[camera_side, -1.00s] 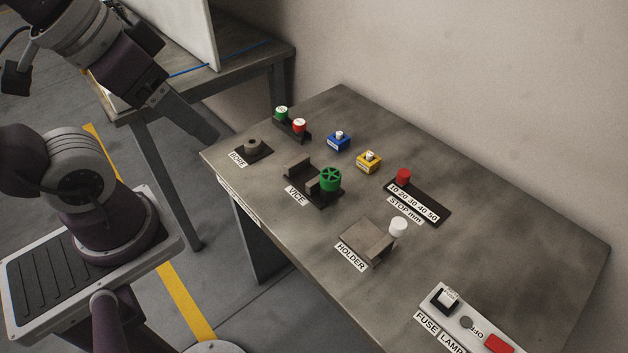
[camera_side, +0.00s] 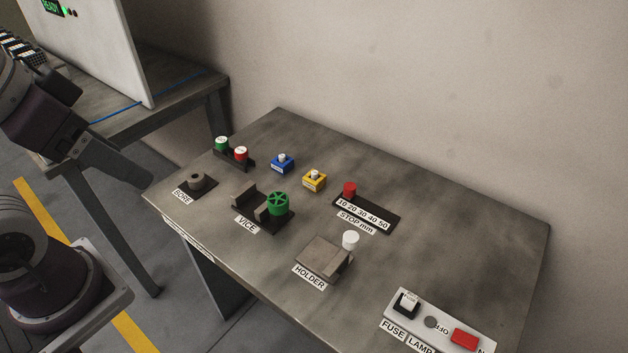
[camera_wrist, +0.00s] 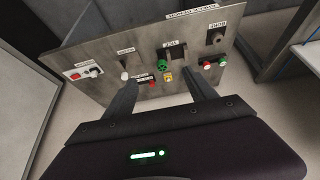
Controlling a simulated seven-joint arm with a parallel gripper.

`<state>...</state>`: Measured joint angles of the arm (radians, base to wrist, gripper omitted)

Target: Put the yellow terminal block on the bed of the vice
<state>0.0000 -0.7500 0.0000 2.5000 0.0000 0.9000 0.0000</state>
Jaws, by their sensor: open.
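The yellow terminal block (camera_side: 314,182) stands on the bench behind and to the right of the vice (camera_side: 243,195) in the side view. It has a pale knob on top. The vice has two dark jaws with a gap between them and a green handwheel (camera_side: 278,203); nothing shows in the gap. My gripper (camera_side: 148,179) is open, off the bench's left corner and apart from both. In the wrist view my gripper (camera_wrist: 159,79) shows two spread fingers with the yellow block (camera_wrist: 168,77) far beyond them. The blue block is not clearly visible there.
A blue block (camera_side: 283,163) stands left of the yellow one. Green and red buttons (camera_side: 240,153), a bore block (camera_side: 196,180), a stop scale (camera_side: 366,215), a holder (camera_side: 322,257) and a fuse-lamp panel (camera_side: 431,322) are also on the bench. The back right is clear.

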